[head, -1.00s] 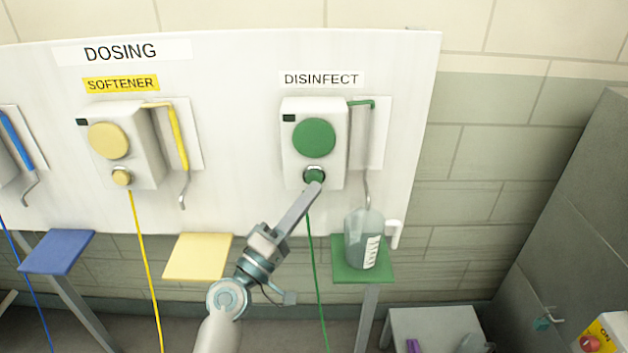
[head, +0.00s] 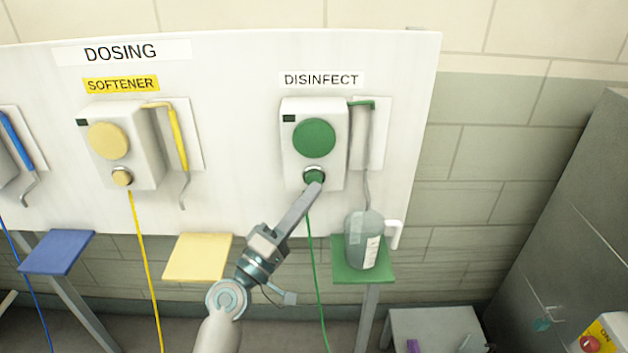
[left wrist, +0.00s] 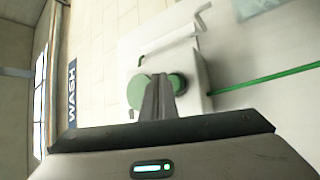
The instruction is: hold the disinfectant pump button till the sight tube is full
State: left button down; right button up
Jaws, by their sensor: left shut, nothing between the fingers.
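The white disinfectant pump (head: 298,150) hangs on the panel under the DISINFECT label, with a large green disc (head: 314,137) and a small green button (head: 315,175) below it. My left gripper (head: 316,187) is shut and empty, its fingertips at the button and covering its lower part. The left wrist view also shows the fingers against the pump (left wrist: 195,82); the exact contact is hidden. The sight tube (head: 362,135) right of the pump has a green top fitting and looks greyish below; its fill level is unclear. My right gripper is not in view.
A green hose (head: 316,270) hangs beside my arm.

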pick_arm(q)
jog(key=shift+w, duration=0.2)
dwell(0.6)
jog(key=shift+w+b, duration=0.25)
jog(key=shift+b, duration=0.05)
jog(key=shift+w, duration=0.4)
dwell(1.1)
jog(key=shift+s, duration=0.1)
dwell(2.7)
jog(key=shift+s, duration=0.75)
jog(key=shift+s, duration=0.1)
jog(key=shift+s+p, duration=0.3)
jog(key=shift+s, duration=2.15)
jog(key=shift+w+f, duration=0.1)
